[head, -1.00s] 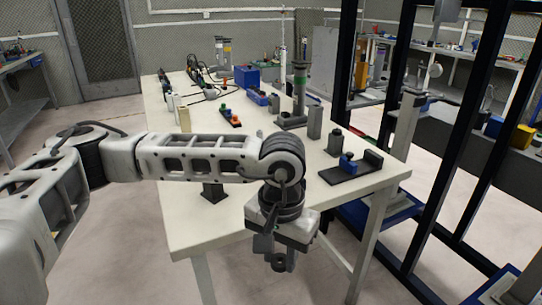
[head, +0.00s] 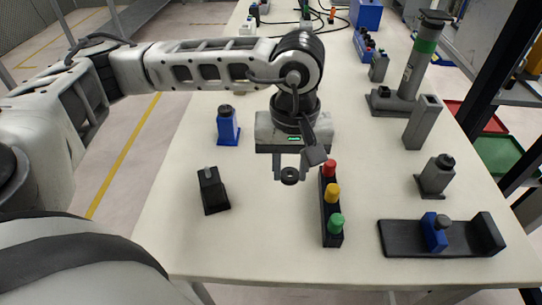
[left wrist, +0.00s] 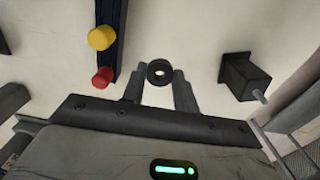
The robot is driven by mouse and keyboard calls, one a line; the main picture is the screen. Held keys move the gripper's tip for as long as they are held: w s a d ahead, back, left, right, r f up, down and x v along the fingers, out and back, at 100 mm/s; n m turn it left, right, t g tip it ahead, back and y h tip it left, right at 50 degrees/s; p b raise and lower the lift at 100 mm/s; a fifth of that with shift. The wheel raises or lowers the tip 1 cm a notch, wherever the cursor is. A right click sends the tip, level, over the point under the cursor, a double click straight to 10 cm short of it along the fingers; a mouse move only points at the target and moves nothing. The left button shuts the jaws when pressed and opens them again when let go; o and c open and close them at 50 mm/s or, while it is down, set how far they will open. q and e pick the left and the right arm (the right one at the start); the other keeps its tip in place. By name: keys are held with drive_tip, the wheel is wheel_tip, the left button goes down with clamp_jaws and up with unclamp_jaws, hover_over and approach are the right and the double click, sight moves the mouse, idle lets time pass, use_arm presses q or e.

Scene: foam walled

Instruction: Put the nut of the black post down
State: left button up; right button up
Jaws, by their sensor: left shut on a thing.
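My left gripper (head: 290,170) is shut on a black nut (head: 289,177), a small ring, and holds it above the table. In the left wrist view the nut (left wrist: 160,72) sits between the two fingertips. The black post (head: 212,190) stands on the table, left of and nearer than the gripper, with a bare pale stud on top. The post also shows in the left wrist view (left wrist: 244,77), right of the fingers and apart from them. My right gripper is not in view.
A stand with red, yellow and green knobs (head: 331,212) is close right of the gripper. A blue post (head: 228,127) stands behind left, a grey post (head: 436,177) at right, a black fixture with a blue block (head: 400,238) at front right. The table's front middle (head: 270,240) is clear.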

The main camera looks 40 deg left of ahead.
use_arm(q)
drive_tip(key=s+a+r+n+p, duration=0.2)
drive_tip(key=s+a+r+n, duration=0.15)
drive_tip(key=n, duration=1.05)
drive_tip(key=s+a+r+n+p, duration=0.1)
drive_tip(key=s+a+r+n, duration=0.3)
drive_tip(key=n, duration=0.9)
drive_tip(key=shift+n, duration=0.3)
drive_tip(key=w+f, duration=0.3)
drive_tip(key=w, duration=0.1)
drive_tip(key=w+f, duration=0.3)
drive_tip(key=w, duration=0.1)
drive_tip(key=w+f+p, duration=0.1)
drive_tip(key=w+f, duration=0.2)
drive_tip(key=shift+w+d+f, duration=0.25)
drive_tip(key=shift+w+f, duration=0.05)
drive_tip(key=shift+w, duration=0.1)
drive_tip(key=shift+w+f, duration=0.35)
drive_tip(key=shift+f, duration=0.05)
drive_tip(key=shift+w+f, duration=0.15)
drive_tip(key=shift+f, duration=0.25)
wheel_tip(320, 180, down, 2)
drive_tip(key=shift+f+p, duration=0.15)
drive_tip(key=shift+p, duration=0.3)
drive_tip(key=shift+f, duration=0.25)
drive_tip(key=o, duration=1.1)
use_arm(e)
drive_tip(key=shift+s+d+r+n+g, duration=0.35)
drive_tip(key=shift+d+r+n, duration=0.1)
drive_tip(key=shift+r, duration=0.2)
